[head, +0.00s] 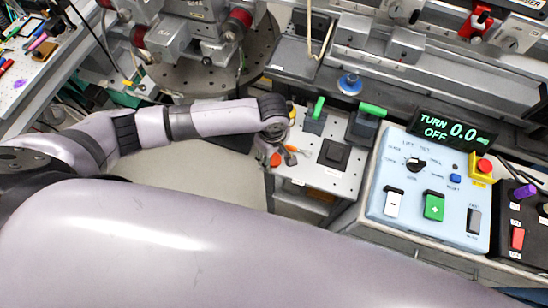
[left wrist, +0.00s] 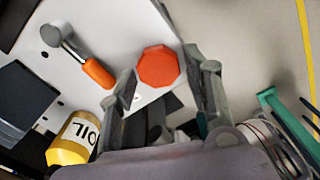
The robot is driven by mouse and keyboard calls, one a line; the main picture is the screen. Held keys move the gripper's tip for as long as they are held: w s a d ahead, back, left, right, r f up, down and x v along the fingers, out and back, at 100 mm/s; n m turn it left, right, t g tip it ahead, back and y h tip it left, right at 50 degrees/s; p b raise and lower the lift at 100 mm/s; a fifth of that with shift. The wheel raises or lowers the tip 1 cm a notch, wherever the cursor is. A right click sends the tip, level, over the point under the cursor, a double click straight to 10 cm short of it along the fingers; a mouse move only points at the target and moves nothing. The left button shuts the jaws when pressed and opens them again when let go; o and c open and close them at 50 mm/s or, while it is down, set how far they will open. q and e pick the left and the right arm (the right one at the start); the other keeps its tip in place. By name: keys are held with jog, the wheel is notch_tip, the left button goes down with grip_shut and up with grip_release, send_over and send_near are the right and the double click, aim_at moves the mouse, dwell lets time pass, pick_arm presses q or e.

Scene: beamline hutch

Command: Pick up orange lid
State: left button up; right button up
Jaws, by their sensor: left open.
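The orange lid (left wrist: 158,66) is a flat, roughly octagonal piece on the white perforated plate near its edge. It also shows in the head view (head: 275,160), a small orange spot beside the end of my left arm. My left gripper (left wrist: 166,84) is open, its two fingers on either side of the lid in the wrist view. The gap between them is empty; I cannot tell how far above the plate the fingertips are. In the head view my left gripper (head: 279,140) is partly hidden by the wrist. My right gripper is not in view.
A tool with an orange handle (left wrist: 98,73) and a yellow OIL container (left wrist: 74,138) are close to the left of the gripper. A blue control box (head: 424,185) is to the right.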

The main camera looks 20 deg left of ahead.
pick_arm(q)
jog(key=shift+c, duration=0.5)
jog(key=c, duration=0.6)
jog(key=shift+r, duration=0.1)
